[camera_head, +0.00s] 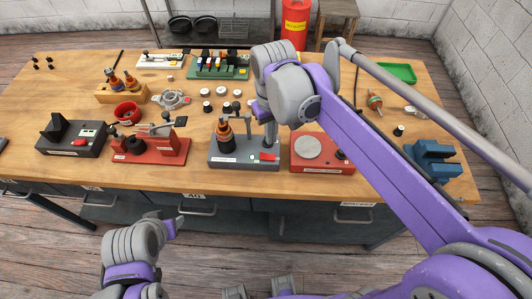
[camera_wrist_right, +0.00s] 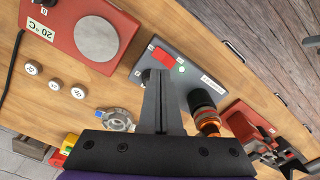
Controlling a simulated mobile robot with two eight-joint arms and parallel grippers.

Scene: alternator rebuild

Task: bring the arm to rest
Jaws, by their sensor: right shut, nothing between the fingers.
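My right arm reaches over the workbench (camera_head: 75,82) from the right. Its gripper (camera_head: 271,134) is shut and empty, over the grey station (camera_head: 259,163) near the bench's front edge. In the right wrist view the two fingers (camera_wrist_right: 160,78) lie together in front of the same grey station (camera_wrist_right: 184,62). An orange-and-black rotor part (camera_head: 225,137) stands on that station, left of the gripper. I cannot tell whether the fingers touch the station. My left gripper (camera_head: 174,226) is low, in front of the bench; its finger gap is not clear.
A red plate station (camera_head: 327,167) is right of the grey one; a red press (camera_head: 170,155) is left. Small round parts (camera_head: 222,91) and a metal housing (camera_head: 172,98) lie behind. A blue vise (camera_head: 434,160) stands at the right. The floor in front is open.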

